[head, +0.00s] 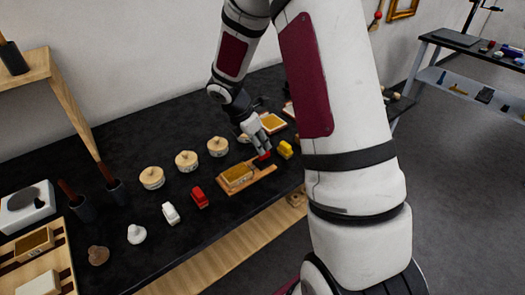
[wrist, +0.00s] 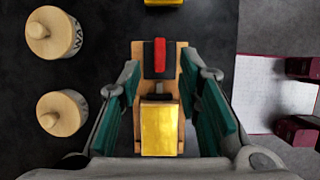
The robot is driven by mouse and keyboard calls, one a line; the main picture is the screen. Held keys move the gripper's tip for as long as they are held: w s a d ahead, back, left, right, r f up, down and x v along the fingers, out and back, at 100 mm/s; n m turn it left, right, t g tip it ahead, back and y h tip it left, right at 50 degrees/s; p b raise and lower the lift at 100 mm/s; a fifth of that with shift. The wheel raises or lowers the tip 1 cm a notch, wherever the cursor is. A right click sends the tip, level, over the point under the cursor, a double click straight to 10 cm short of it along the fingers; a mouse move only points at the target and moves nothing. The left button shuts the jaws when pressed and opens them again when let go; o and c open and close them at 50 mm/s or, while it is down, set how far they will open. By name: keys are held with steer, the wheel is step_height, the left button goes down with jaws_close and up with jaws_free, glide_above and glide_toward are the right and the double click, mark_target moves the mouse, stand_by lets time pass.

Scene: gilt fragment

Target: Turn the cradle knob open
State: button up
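The cradle (head: 228,191) is a wooden board on the dark table, with a gold-topped block (head: 237,174) on it. In the wrist view the cradle (wrist: 138,60) lies straight ahead, with a black plate and a red bar-shaped knob (wrist: 160,55) at its far end. The gold block (wrist: 160,130) is at its near end. My gripper (wrist: 160,78) is open, its green-padded fingers standing on either side of the cradle. Nothing is held. In the head view my gripper (head: 260,146) is low over the knob end, partly hiding the red knob.
Lidded jars (head: 187,161) stand behind the cradle; two show at left in the wrist view (wrist: 50,32). A red item (head: 199,197) and a white item (head: 170,212) lie left of it. A yellow block (head: 285,149) is close on the right.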

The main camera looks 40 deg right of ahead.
mark_target(264, 156)
steer(key=shift+x, duration=2.55)
jaws_close()
